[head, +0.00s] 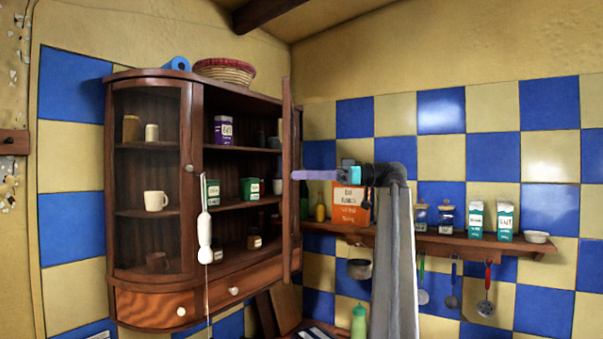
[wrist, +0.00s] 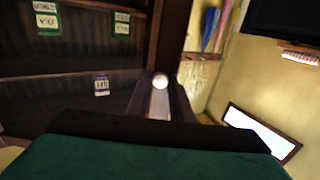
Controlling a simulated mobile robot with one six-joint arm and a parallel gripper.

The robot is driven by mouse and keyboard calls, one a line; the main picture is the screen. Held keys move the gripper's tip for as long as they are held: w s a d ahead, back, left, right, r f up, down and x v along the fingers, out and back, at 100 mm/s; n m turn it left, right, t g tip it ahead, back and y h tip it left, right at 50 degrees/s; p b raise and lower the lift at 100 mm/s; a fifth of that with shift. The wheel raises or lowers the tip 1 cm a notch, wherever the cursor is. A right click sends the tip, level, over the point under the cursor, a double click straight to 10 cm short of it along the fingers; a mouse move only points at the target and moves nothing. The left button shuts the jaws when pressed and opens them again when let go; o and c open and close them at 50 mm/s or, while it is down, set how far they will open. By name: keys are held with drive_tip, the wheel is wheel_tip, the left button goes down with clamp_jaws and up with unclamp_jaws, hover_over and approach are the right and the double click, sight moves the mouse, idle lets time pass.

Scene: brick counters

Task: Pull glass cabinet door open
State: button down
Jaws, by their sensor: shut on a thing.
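The dark wooden cabinet (head: 196,120) hangs on the wall at the left of the head view. Its right door (head: 287,190) stands swung out, almost edge-on, leaving the shelves behind it uncovered. My gripper (head: 296,175) reaches in from the right, with its purple fingers at the door's edge. In the wrist view, a pale round knob (wrist: 160,82) on the dark door frame (wrist: 172,35) sits between the fingers of my gripper (wrist: 160,98), which is shut on it. The curved left glass door (head: 150,180) is closed, with its knob (head: 188,168).
Several cans and boxes stand on the cabinet shelves. A basket (head: 224,69) and a blue roll (head: 177,63) sit on top. A wall shelf (head: 450,242) with cartons and jars, and hanging utensils below, lies right of and behind my arm.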

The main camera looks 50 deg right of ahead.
drive_tip(key=shift+r, duration=0.1)
drive_tip(key=c, duration=1.6)
unclamp_jaws()
drive_tip(key=shift+w, duration=0.1)
